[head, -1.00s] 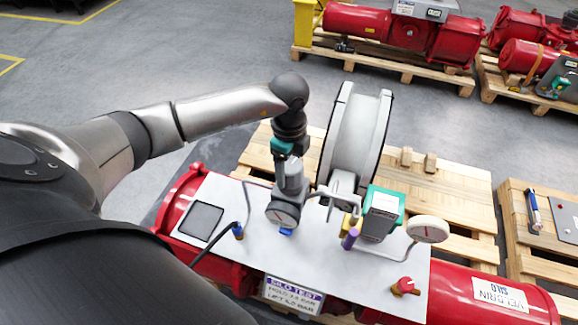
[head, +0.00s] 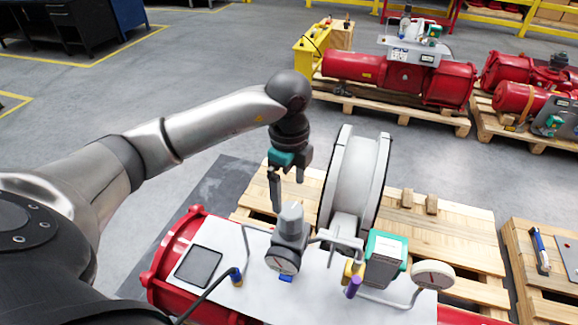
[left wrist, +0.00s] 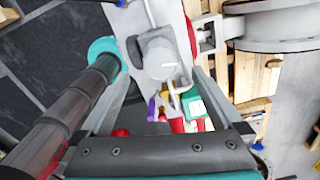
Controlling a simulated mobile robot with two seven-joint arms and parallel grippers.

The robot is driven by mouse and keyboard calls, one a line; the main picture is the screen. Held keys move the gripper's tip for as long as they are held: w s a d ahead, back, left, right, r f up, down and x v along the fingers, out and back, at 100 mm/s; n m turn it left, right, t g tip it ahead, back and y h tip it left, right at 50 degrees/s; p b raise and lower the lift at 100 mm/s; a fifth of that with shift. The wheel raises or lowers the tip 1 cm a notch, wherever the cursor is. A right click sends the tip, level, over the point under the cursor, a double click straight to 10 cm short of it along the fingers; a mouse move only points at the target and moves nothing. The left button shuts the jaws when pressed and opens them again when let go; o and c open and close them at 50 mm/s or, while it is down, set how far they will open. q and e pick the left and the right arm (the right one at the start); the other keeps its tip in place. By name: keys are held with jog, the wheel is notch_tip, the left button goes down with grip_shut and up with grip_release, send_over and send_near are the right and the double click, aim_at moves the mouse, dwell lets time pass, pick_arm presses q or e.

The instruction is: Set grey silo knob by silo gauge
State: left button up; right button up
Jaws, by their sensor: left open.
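The grey knob (head: 291,217) stands upright on a grey regulator (head: 290,245) on the light panel. The regulator has a small round dial (head: 283,263) on its front. A larger white round gauge (head: 433,275) stands at the panel's right on a bent pipe. I cannot read either dial. My left gripper (head: 287,192) points down just above the knob, open and empty, its fingers apart. In the left wrist view the open fingers (left wrist: 160,85) show below the grey regulator (left wrist: 157,52). My right gripper is not in view.
A green-and-white device (head: 384,259), a purple-capped part (head: 353,287) and pipes crowd the panel right of the regulator. A large grey wheel (head: 357,185) stands behind. A dark tablet (head: 198,267) lies at left. Wooden pallets (head: 455,240) and red actuators (head: 400,78) lie beyond.

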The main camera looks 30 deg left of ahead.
aim_at(289, 209)
pick_arm(q)
notch_tip(289, 209, up, 7)
jog(key=shift+f, duration=0.2)
jog(key=shift+f, duration=0.1)
dwell(0.5)
